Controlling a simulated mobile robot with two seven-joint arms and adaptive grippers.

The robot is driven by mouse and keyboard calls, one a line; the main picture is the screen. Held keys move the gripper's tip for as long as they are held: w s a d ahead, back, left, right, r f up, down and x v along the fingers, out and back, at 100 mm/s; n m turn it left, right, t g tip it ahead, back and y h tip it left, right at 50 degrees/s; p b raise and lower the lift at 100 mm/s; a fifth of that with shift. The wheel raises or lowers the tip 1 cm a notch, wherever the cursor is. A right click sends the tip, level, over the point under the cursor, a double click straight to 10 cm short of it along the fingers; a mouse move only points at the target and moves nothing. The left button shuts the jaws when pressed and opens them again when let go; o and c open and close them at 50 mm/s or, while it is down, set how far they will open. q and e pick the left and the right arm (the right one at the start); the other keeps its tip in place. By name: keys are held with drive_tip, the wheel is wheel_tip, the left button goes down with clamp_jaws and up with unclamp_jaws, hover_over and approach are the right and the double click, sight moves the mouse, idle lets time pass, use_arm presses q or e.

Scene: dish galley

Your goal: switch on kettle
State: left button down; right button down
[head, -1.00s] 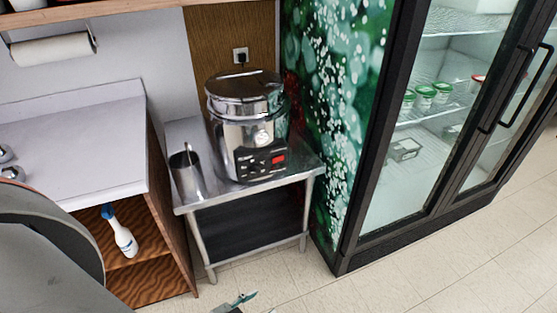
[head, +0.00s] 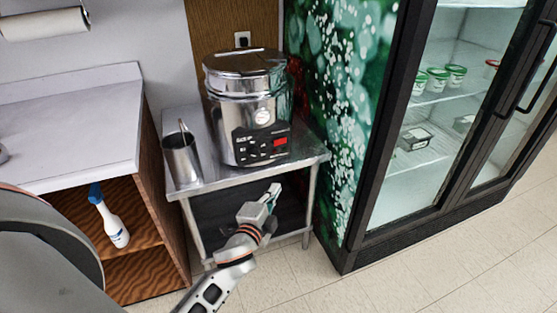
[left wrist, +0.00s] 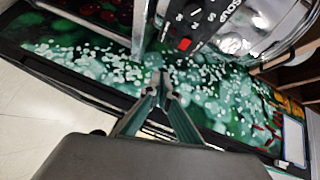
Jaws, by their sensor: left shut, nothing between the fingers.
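The kettle is a large shiny metal urn (head: 247,105) with a black control panel and a red lit display on its front. It stands on a small metal table (head: 312,160). My left gripper (head: 271,193) is in front of the table, below the top and the kettle's panel, apart from both. It is shut and empty. In the left wrist view my left gripper (left wrist: 161,82) points toward the green patterned wall panel, and the kettle's control panel (left wrist: 200,22) shows at the top, upside down. My right gripper is not in view.
A metal jug (head: 181,160) stands left of the kettle. A glass-door fridge (head: 430,130) stands at the right. The tiled floor in front is clear.

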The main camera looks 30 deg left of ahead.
use_arm(q)
drive_tip(key=shift+m+t+y, duration=0.5)
drive_tip(key=shift+m+y, duration=0.2)
drive_tip(key=shift+m, duration=0.2)
drive_tip(key=w+r, duration=0.1)
drive_tip(key=w+a+r, duration=0.1)
drive_tip(key=w+r+b, duration=0.1)
drive_tip(key=shift+a+r, duration=0.1)
drive_tip(key=shift+a, duration=0.2)
